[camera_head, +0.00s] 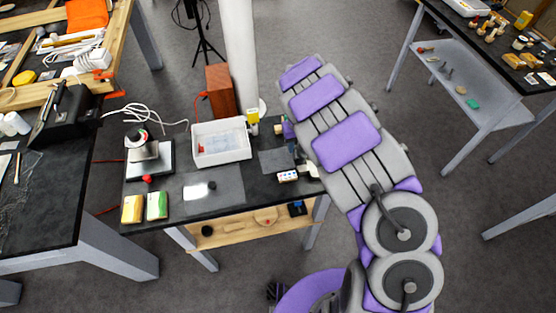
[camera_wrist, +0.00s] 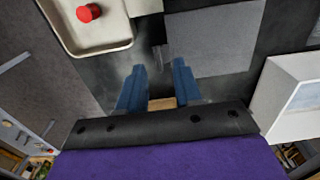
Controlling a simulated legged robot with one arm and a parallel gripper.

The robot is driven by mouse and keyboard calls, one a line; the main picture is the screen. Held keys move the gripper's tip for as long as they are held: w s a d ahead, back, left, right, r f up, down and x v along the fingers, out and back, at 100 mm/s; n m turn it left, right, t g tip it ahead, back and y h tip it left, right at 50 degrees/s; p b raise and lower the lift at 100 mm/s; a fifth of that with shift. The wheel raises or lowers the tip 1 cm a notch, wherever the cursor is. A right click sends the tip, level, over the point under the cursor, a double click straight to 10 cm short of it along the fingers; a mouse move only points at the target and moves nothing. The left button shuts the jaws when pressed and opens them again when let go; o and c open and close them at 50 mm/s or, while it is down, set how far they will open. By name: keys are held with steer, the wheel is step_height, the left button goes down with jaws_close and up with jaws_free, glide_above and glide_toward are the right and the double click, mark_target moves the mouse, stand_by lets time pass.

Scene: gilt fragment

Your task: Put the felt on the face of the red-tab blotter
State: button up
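My gripper (camera_wrist: 157,72) has two blue fingers that stand apart over the dark bench. I cannot make out a blotter with a red tab for certain. In the head view my gripper is too small and hidden to read.
A white box (camera_wrist: 288,110) stands close at right. A flat mat (camera_head: 230,190), yellow and green blocks (camera_head: 157,206) and a scale-like device (camera_head: 150,160) share the bench.

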step_height(320, 180, down, 2)
steer(key=shift+f, duration=0.25)
steer(key=shift+r, duration=0.1)
steer(key=shift+c, duration=0.3)
jaws_close()
